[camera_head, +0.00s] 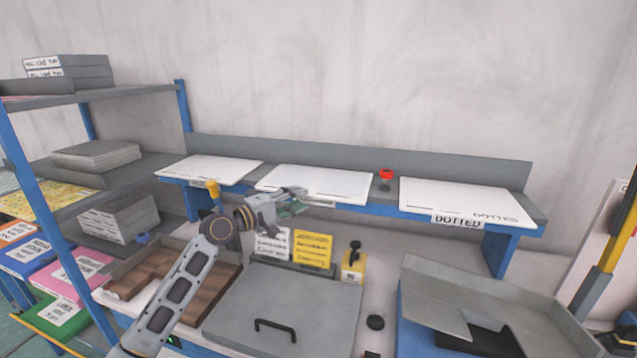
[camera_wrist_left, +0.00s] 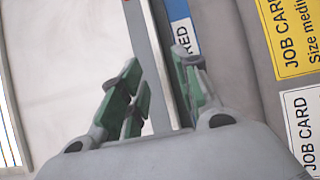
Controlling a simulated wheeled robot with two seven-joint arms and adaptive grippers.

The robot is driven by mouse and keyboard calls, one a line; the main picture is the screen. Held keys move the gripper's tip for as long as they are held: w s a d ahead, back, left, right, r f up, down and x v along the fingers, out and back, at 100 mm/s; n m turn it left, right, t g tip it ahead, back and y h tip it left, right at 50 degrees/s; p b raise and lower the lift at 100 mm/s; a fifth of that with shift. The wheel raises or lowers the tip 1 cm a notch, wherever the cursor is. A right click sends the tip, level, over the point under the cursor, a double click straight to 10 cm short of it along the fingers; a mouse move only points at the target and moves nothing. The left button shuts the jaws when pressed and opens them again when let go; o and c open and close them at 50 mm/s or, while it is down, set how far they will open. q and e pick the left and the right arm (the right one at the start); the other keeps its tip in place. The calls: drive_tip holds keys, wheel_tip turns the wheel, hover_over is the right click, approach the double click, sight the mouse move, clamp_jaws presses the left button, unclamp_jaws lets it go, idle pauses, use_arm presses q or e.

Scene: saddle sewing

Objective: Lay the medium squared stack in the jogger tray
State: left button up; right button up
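Three flat white paper stacks lie on the blue-edged shelf: a left one (camera_head: 208,169), a middle one (camera_head: 318,182) and a right one (camera_head: 465,200) above a DOTTED label. My left gripper (camera_head: 297,199) is at the front edge of the middle stack. In the left wrist view its green-padded fingers (camera_wrist_left: 160,95) are apart, either side of a thin grey edge, with white paper (camera_wrist_left: 75,70) to the left. A partly hidden label ending in "RED" (camera_wrist_left: 183,35) sits beside them. A grey sloped tray (camera_head: 440,285), seemingly the jogger tray, stands at front right. My right gripper is not in view.
A yellow job card (camera_head: 313,249) and a white one (camera_head: 272,246) stand below the middle stack. A grey lid with a black handle (camera_head: 290,300) lies in front. A red-topped object (camera_head: 386,177) stands between stacks. A rack (camera_head: 110,95) is at left.

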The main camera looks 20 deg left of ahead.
sight(305, 196)
use_arm(q)
drive_tip(key=x, duration=0.2)
drive_tip(key=shift+w+d+p, duration=0.2)
drive_tip(key=shift+p, duration=0.15)
drive_tip(key=shift+w+d, duration=0.35)
drive_tip(key=shift+w, duration=0.25)
drive_tip(key=shift+w+d, duration=0.2)
drive_tip(key=shift+w, duration=0.1)
drive_tip(key=shift+f, duration=0.1)
drive_tip(key=shift+c, duration=0.5)
clamp_jaws()
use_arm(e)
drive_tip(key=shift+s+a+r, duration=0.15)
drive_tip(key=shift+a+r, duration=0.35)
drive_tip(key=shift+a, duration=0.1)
